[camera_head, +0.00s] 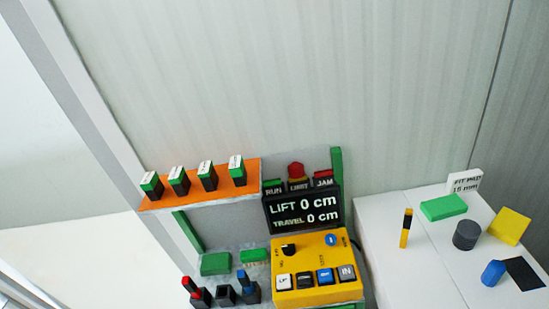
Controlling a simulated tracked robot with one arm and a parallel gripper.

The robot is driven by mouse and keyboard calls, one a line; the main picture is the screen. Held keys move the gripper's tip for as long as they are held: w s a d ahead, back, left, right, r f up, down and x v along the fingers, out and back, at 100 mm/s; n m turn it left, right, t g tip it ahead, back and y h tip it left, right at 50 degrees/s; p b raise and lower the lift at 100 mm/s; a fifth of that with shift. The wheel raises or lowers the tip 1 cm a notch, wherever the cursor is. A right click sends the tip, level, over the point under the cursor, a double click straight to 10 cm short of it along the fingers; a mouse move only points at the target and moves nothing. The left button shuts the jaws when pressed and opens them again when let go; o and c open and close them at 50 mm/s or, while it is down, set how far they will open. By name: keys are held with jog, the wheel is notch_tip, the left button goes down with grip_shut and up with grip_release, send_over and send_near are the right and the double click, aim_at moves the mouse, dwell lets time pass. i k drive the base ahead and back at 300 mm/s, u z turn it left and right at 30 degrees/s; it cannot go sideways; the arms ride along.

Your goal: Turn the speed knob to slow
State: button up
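A yellow control box (317,262) stands at the lower middle of the head view. A black knob (288,249) with a light mark sits at its upper left, with small dark lettering around it. The lettering is too small to read, so I cannot tell which way is slow, nor be certain that this is the speed knob. A blue round part (331,240) sits at the box's upper right. A row of push buttons (304,279) runs along its front, in white, black and blue. My gripper is not in view.
A display (303,209) behind the box reads LIFT 0 cm and TRAVEL 0 cm, below RUN, LIMIT and JAM lamps. An orange shelf (205,190) holds several green-topped black blocks. Red and blue-topped parts stand left of the box. A white cabinet (400,265) with loose pieces stands right.

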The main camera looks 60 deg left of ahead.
aim_at(331, 239)
jog(key=u, duration=0.3)
jog(key=k, duration=0.8)
jog(key=u, duration=0.5)
jog(key=i, duration=0.55)
jog(key=u, duration=0.15)
jog(key=k, duration=1.35)
jog(key=z, duration=0.65)
jog(key=i, duration=1.95)
jog(key=u, duration=0.55)
